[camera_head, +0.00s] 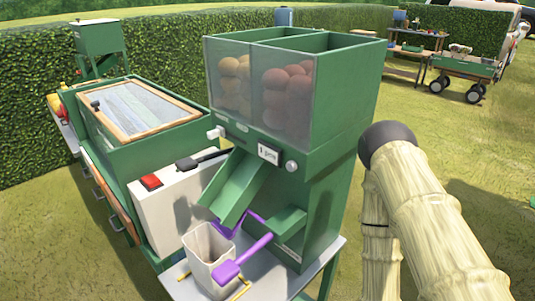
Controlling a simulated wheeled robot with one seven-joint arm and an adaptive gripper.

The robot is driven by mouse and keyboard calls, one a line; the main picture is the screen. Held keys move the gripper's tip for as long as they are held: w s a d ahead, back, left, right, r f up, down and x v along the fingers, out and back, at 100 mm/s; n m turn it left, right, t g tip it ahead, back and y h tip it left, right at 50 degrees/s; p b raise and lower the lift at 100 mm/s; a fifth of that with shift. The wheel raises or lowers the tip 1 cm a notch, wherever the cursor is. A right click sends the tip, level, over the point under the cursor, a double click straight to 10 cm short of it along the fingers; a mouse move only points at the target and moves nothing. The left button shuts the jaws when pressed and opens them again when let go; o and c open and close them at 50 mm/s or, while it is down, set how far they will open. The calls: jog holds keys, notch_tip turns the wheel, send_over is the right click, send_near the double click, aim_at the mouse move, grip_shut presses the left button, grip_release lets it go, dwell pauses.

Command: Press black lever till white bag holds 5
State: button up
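A black lever (192,163) lies nearly level above a white box with a red button, left of the green dispenser (325,180). The dispenser's clear-fronted bin holds yellowish balls (234,85) on the left and reddish-brown balls (286,92) on the right. Its green chute (238,190) slopes down towards a white bag (207,252). The bag stands upright and open on a grey shelf. I see no balls in the visible part of its mouth; its bottom is hidden. Two purple paddle-like pieces are beside the bag. My gripper is not clearly visible.
Jointed, bamboo-textured links with a black cap, apparently my arm, rise at the right. The white box (168,205) and a green bench with a framed lid (145,107) stand left. A hedge is behind. A wheeled cart (466,68) stands far right on open grass.

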jog(key=shift+s+r, duration=0.15)
jog(key=shift+s, duration=0.1)
jog(key=shift+w, duration=0.1)
jog(key=shift+c, duration=1.3)
grip_shut()
